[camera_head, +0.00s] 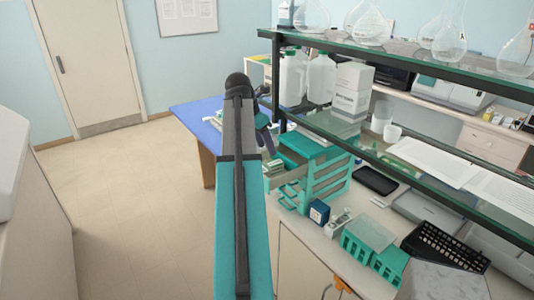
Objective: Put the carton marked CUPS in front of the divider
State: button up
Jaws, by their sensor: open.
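A white carton (352,88) with small dark print stands on the shelf, right of two white plastic bottles; I cannot read whether it says CUPS. I cannot make out a divider for certain. My arm reaches away from the camera, and its far end is over the area near the blue-topped table. My gripper (267,143) shows only in part as dark pieces behind the arm, left of the shelf and well apart from the white carton. It is open, and I see nothing held in it.
The shelf's dark frame (430,72) holds glass flasks above. On the bench below are a green rack (325,183), a small blue box (319,212), green baskets (372,258) and a black tray (443,246). The floor (130,200) at left is clear.

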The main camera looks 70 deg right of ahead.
jog(key=b+v, duration=0.1)
jog(key=v, duration=0.5)
jog(key=shift+b, duration=0.3)
jog(key=shift+a, duration=0.15)
dwell(0.5)
